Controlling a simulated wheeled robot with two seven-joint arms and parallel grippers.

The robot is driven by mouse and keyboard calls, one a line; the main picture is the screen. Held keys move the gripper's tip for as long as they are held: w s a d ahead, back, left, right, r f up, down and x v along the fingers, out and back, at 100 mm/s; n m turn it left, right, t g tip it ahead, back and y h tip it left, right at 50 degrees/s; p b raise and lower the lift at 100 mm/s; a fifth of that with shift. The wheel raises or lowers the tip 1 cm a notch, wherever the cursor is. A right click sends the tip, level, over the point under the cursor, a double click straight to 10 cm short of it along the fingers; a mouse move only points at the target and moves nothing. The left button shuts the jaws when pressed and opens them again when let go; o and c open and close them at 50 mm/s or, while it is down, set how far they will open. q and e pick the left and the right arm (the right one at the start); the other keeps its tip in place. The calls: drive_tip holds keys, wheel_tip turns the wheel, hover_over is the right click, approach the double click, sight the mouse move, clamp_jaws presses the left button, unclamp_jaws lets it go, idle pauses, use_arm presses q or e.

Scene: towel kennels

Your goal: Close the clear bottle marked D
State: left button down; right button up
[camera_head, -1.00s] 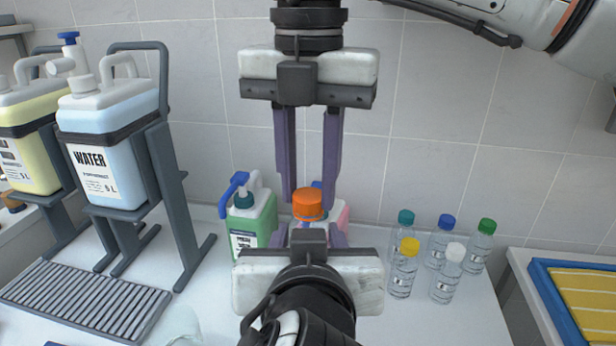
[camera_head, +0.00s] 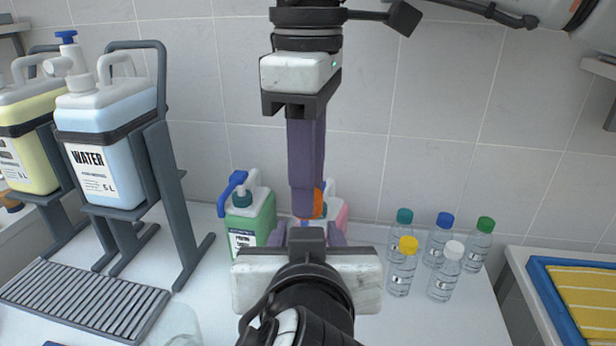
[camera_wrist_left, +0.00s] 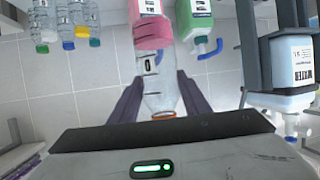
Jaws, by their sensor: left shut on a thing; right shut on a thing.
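A clear bottle (camera_wrist_left: 160,92) is between the fingers of my left gripper (camera_head: 307,236) in the left wrist view; its label carries a dark mark too small to read surely. In the head view the bottle body is hidden behind the grippers. An orange cap (camera_head: 319,203) shows at the bottle's top, mostly covered by the purple fingers of my right gripper (camera_head: 307,212). The right gripper points down from above and is shut on the cap. An orange ring (camera_wrist_left: 163,115) also shows at the bottle's mouth end in the left wrist view.
Several clear bottles with coloured caps (camera_head: 403,268) stand at the right. A green pump bottle (camera_head: 252,215) and a pink bottle (camera_head: 341,214) stand behind the grippers. The WATER canister (camera_head: 105,150) on its rack and a grey grate (camera_head: 85,300) are at left; a blue-edged tray (camera_head: 548,285) is at right.

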drive_tip(key=o, duration=1)
drive_tip(key=shift+r, duration=0.15)
drive_tip(key=shift+r, duration=2.15)
drive_tip(key=shift+c, duration=0.5)
